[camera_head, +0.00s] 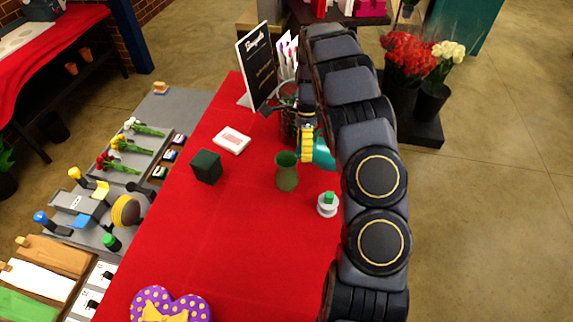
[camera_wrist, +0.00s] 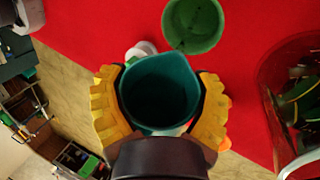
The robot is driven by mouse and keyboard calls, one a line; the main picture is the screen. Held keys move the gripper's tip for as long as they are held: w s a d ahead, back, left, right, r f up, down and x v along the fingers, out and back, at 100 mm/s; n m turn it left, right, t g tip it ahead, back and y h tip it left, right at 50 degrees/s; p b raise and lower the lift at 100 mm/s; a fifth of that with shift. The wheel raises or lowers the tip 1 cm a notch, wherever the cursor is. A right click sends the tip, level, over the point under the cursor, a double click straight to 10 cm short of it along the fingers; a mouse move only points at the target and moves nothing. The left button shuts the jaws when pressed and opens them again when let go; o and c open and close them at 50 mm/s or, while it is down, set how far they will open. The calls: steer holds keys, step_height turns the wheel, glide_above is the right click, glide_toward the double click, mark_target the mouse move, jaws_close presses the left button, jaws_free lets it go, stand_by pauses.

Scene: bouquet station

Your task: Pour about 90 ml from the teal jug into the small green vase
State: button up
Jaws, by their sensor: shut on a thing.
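The teal jug (camera_head: 322,152) is in my gripper (camera_head: 308,146), above the red table. In the wrist view the jug (camera_wrist: 160,88) sits between the yellow fingers of my gripper (camera_wrist: 160,105), which are shut on it. Its mouth faces the camera and its inside is dark; I cannot tell the liquid level. The small green vase (camera_head: 286,172) stands upright on the red cloth, left of the jug in the head view. The vase (camera_wrist: 193,24) also shows in the wrist view beyond the jug's rim, apart from it. My arm hides part of the jug in the head view.
A white round item with a green top (camera_head: 328,204) stands near the vase. A dark green block (camera_head: 206,167) and a white card box (camera_head: 232,140) lie left. The front cloth is mostly clear around a purple heart box (camera_head: 172,304).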

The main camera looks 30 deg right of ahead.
steer(key=shift+w+a+r+h+p, duration=0.1)
steer(key=shift+r+h+p, duration=0.05)
steer(key=shift+h+p, duration=0.2)
stand_by(0.7)
steer(key=shift+w+a+g+h, duration=0.3)
steer(key=shift+a+g+h, duration=0.05)
steer(key=shift+g+h, duration=0.15)
stand_by(0.6)
steer(key=shift+s+d+t+y, duration=0.4)
steer(key=shift+s+d+y, duration=0.15)
steer(key=shift+d+y, duration=0.1)
steer(key=shift+s+f+t+y, duration=0.1)
steer(key=shift+f+t+y, duration=0.2)
steer(key=shift+t+y, duration=0.4)
steer(key=shift+f+n+t+y, duration=0.1)
steer(key=shift+n+t+y, duration=0.2)
steer(key=shift+y, duration=0.4)
steer(key=shift+f, duration=0.1)
steer(key=shift+d+t+y, duration=0.1)
steer(key=shift+t+y, duration=0.3)
steer(key=shift+y, duration=0.1)
steer(key=shift+f, duration=0.1)
